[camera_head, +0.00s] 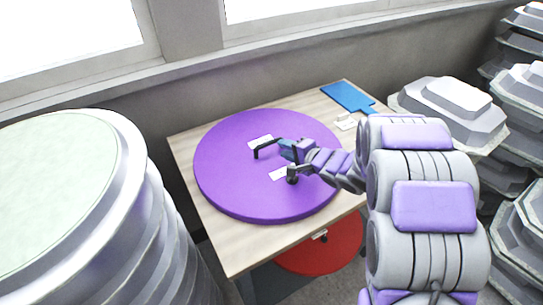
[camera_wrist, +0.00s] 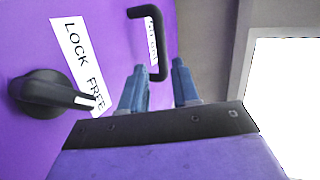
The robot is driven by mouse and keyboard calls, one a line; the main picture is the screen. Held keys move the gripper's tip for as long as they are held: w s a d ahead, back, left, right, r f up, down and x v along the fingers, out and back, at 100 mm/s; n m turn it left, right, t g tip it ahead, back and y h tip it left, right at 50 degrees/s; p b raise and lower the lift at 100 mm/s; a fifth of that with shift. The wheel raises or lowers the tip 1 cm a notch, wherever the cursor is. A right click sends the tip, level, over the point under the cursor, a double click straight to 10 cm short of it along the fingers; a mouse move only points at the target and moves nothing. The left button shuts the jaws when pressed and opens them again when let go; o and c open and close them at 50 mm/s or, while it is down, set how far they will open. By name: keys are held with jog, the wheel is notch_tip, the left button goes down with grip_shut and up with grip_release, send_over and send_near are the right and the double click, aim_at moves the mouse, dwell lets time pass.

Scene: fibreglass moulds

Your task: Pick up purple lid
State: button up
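The purple lid (camera_head: 225,180) is a large round disc lying flat on the wooden table. It has a black bar handle (camera_head: 264,147), a black knob (camera_head: 292,176) and white labels. In the wrist view the handle (camera_wrist: 159,40) is just ahead of my gripper (camera_wrist: 158,66), and its near end shows between the two blue fingers. The fingers are apart and nothing is held. I cannot tell whether they touch the handle. The knob (camera_wrist: 45,93) is left of the fingers, beside a label (camera_wrist: 78,60) reading "LOCK FREE".
The wooden table (camera_head: 240,245) stands by the wall under windows. A red disc (camera_head: 325,250) is below the table. Stacked moulds stand left (camera_head: 150,200) and right (camera_head: 450,105).

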aim_at(271, 144)
jog(key=x, duration=0.4)
jog(key=shift+a+b, duration=0.35)
jog(key=shift+a, duration=0.3)
jog(key=shift+w+f, duration=0.15)
jog(key=shift+w, duration=0.15)
jog(key=b+x, duration=0.1)
jog(key=x, duration=0.3)
jog(key=shift+w+f+b, duration=0.1)
jog(key=shift+w+b, duration=0.1)
jog(key=shift+b, duration=0.1)
jog(key=shift+w+a, duration=0.15)
jog(key=shift+a, duration=0.35)
jog(key=shift+d, duration=0.25)
grip_shut()
